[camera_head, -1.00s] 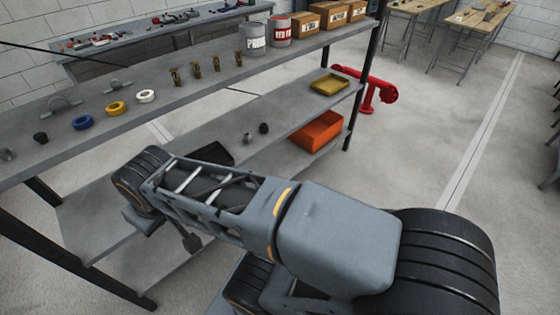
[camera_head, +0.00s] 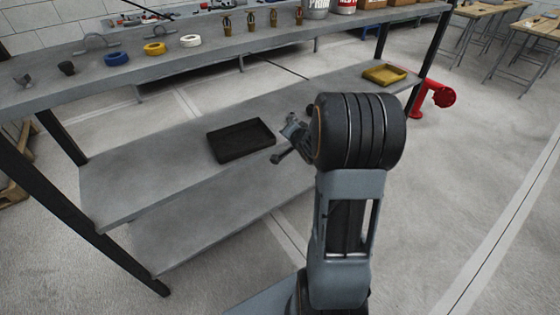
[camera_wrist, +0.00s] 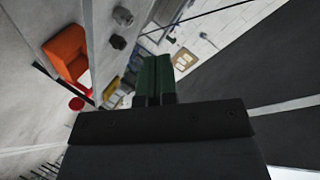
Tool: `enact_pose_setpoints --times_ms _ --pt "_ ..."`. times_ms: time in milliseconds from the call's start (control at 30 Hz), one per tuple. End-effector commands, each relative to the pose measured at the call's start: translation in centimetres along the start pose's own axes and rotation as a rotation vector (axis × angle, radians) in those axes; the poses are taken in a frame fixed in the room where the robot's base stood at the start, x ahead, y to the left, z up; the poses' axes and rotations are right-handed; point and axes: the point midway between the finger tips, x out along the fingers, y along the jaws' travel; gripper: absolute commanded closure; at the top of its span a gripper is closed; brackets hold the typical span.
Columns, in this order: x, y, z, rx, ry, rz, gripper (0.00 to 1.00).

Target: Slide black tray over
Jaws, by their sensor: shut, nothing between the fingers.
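The black tray (camera_head: 241,140) lies flat and looks empty on the middle shelf (camera_head: 130,175), left of my arm in the head view. I cannot pick it out in the wrist view. My arm reaches up over the shelf, and its end is just right of the tray. Only a small part of the gripper shows there, and I cannot tell whether it touches the tray. In the wrist view the dark green fingers of my gripper (camera_wrist: 153,62) are together, with nothing seen between them.
A yellow tray (camera_head: 384,75) sits at the shelf's right end. The wrist view shows an orange bin (camera_wrist: 65,52) and two small dark fittings (camera_wrist: 122,16). The middle shelf left of the black tray is clear.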

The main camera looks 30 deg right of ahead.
Motion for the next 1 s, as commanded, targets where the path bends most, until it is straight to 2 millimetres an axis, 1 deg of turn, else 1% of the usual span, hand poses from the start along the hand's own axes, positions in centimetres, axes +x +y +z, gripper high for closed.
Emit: enact_pose_setpoints --times_ms 33,100,200,233,300,400,533,667,1000 --pt "2.2 4.1 1.9 0.088 0.000 -0.048 1.00" --pt "3.7 7.0 3.0 0.213 -0.008 -0.137 1.00" --pt "5.0 10.3 4.6 0.370 -0.036 -0.248 1.00" --pt "5.2 11.1 5.0 0.412 -0.045 -0.275 1.00" --pt "5.5 12.7 5.9 0.496 -0.068 -0.332 1.00" --pt "5.6 14.1 6.7 0.584 -0.095 -0.392 1.00" --pt "5.9 14.9 7.2 0.644 -0.115 -0.432 1.00" --pt "7.1 14.3 7.2 0.657 -0.123 -0.445 1.00" --pt "12.8 11.5 7.0 0.654 -0.122 -0.444 1.00"
